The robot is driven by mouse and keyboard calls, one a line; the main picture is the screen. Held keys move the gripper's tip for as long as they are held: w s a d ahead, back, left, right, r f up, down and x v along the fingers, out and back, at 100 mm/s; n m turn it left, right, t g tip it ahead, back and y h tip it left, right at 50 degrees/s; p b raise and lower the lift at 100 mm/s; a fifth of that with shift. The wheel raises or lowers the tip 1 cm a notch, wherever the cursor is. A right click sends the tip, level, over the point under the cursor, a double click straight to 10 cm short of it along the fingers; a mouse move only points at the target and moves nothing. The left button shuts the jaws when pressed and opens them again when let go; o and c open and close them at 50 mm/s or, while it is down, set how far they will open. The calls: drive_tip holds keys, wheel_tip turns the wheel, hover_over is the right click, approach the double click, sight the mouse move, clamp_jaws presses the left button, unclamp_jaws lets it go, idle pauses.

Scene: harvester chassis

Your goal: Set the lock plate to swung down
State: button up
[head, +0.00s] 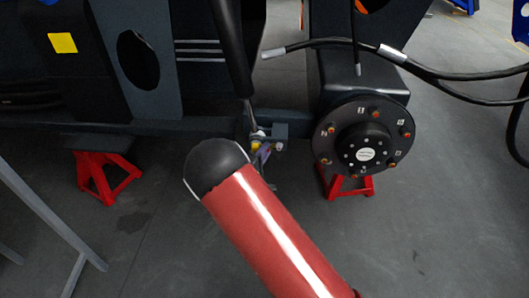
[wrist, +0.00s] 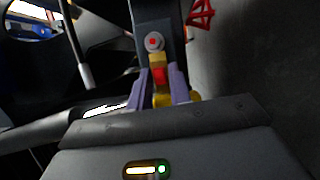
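My gripper shows from behind in the wrist view, its two purple fingers (wrist: 159,82) pointing away from the camera. A narrow part with yellow and red areas (wrist: 160,74) shows between the fingers; it looks like the lock plate, but I cannot be sure. I cannot tell whether the fingers press on it or only stand either side of it. Above it is a light round end with a red centre (wrist: 154,42) on a dark upright bar. In the head view my red arm hides most of my gripper; a bit of purple finger (head: 262,156) shows below a small yellow part (head: 256,145).
A dark round hub (head: 364,140) with orange-tipped studs is right of the gripper. A dark cylinder with a metal rod (head: 234,50) comes down from above. Red stands (head: 100,172) are under the chassis beam. Black hoses (head: 440,73) hang at the right. Open floor lies in front.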

sight(275, 149)
clamp_jaws()
drive_tip(key=shift+f+b, duration=0.2)
drive_tip(key=shift+b, duration=0.1)
drive_tip(key=f+n+t+b, duration=0.1)
drive_tip(key=n, duration=0.3)
drive_tip(key=d+f+n+t+y+b, duration=0.1)
drive_tip(key=n+t, duration=0.1)
drive_tip(key=n, duration=0.3)
drive_tip(key=d+f+n+t+y+b, duration=0.1)
drive_tip(key=n+b, duration=0.1)
drive_tip(key=n, duration=0.2)
drive_tip(key=shift+d+f+n+t, duration=0.25)
drive_tip(key=shift+n+t, duration=0.15)
drive_tip(key=shift+s+d+f+n+t+y+p, duration=0.15)
drive_tip(key=shift+d+n+y+p, duration=0.15)
drive_tip(key=shift+n+y, duration=0.55)
drive_tip(key=shift+w+d+n+t+y+p, duration=0.1)
drive_tip(key=shift+d+n+t+y+p, duration=0.25)
drive_tip(key=shift+n, duration=0.95)
drive_tip(key=shift+s+d+f+n+y+p, duration=0.15)
drive_tip(key=shift+n+y+p, duration=0.3)
drive_tip(key=shift+n+y, duration=0.45)
drive_tip(key=shift+w+n, duration=0.1)
drive_tip(key=shift+n, duration=0.25)
